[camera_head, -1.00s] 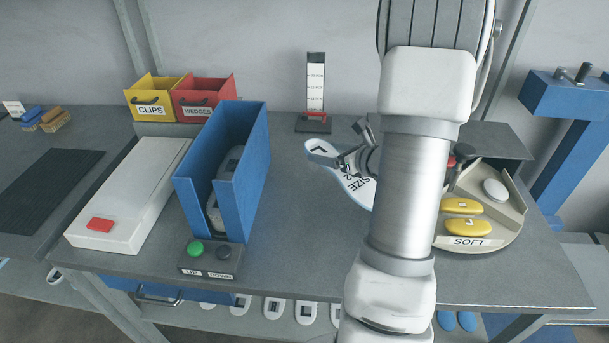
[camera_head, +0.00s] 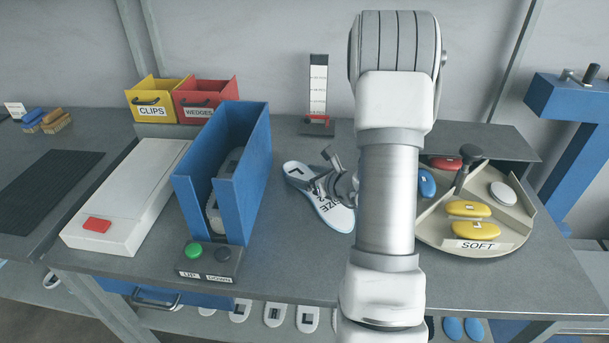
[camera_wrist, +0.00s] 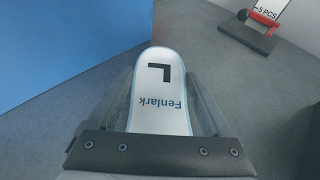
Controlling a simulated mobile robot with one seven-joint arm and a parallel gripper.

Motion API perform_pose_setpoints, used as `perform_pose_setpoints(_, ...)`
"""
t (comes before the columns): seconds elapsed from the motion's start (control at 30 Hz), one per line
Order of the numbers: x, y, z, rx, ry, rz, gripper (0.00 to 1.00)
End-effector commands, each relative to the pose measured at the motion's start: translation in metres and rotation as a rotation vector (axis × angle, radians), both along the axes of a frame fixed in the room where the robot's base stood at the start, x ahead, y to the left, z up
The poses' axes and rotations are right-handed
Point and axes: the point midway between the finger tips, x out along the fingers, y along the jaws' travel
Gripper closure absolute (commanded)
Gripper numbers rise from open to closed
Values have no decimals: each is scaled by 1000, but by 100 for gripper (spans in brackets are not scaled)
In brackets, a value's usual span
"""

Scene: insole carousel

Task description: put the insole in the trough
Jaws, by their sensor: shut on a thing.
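The insole (camera_head: 332,207) is white with a pale blue edge and carries an "L" and size print. In the wrist view the insole (camera_wrist: 160,85), printed "L" and "Fenlark", lies between the two fingers. A tall blue open-topped box, which looks like the trough (camera_head: 257,160), stands to the left of my gripper, apart from the insole. Grey shapes (camera_head: 214,214) show inside it through its open front. Its blue wall (camera_wrist: 60,45) fills the upper left of the wrist view.
A button box (camera_head: 208,262) with UP and DOWN labels sits before the trough. A round carousel (camera_head: 440,238) with coloured pads is at right, partly behind my arm. A gauge stand (camera_head: 318,95) stands at the back.

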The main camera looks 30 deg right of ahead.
Motion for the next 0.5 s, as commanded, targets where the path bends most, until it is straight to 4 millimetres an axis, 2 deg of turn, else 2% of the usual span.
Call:
perform_pose_setpoints(0.1, 0, 0, -3, 0, 0, 0, 70)
perform_pose_setpoints(0.13, 0, 0, -2, 0, 0, 0, 13)
perform_pose_setpoints(0.2, 0, 0, -2, 0, 0, 0, 0)
perform_pose_setpoints(0.5, 0, 0, 1, 0, 0, 0, 0)
